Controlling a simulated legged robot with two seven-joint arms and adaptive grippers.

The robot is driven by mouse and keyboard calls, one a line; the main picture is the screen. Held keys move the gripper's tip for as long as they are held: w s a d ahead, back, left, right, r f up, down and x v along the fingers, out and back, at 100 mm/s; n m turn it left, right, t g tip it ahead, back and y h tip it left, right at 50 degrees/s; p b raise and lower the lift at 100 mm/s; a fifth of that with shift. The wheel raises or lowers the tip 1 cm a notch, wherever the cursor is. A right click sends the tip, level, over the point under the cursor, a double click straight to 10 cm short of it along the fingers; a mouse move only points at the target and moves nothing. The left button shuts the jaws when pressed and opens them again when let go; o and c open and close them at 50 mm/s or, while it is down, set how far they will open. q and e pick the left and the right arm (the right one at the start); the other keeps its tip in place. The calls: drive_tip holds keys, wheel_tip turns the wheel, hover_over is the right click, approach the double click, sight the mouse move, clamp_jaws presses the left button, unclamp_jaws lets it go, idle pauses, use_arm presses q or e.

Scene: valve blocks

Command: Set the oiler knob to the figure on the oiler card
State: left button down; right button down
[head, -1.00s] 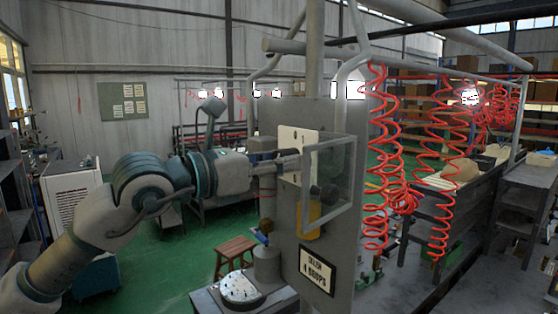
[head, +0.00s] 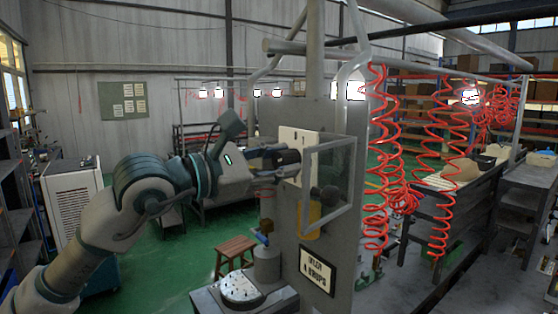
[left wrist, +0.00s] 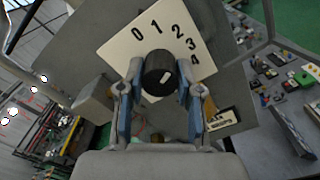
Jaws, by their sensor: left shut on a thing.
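The black oiler knob (left wrist: 158,72) stands out from a white dial plate (left wrist: 128,48) with figures 0 to 4. A short white mark shows on the knob's face; its exact figure is hard to tell. My left gripper (left wrist: 160,92) is shut on the knob, a finger on each side. In the head view the left gripper (head: 279,162) reaches the knob (head: 288,158) from the left, in front of the dial plate (head: 309,141). The oiler card (head: 317,271) reads OILER and DROPS; its figure looks like 4. My right gripper is not in view.
A clear guard box (head: 334,190) juts from the grey panel (head: 345,245) right beside the knob. Red coiled hoses (head: 378,160) hang at the right.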

use_arm(q)
drive_tip(key=m+p, duration=0.2)
drive_tip(key=m, duration=0.4)
drive_tip(key=shift+r, duration=0.15)
drive_tip(key=m+p, duration=0.1)
drive_tip(key=m, duration=0.2)
drive_tip(key=shift+f+m, duration=0.2)
drive_tip(key=shift+m, duration=0.8)
drive_tip(key=shift+f, duration=0.1)
drive_tip(key=c, duration=0.8)
unclamp_jaws()
drive_tip(key=shift+o, duration=0.2)
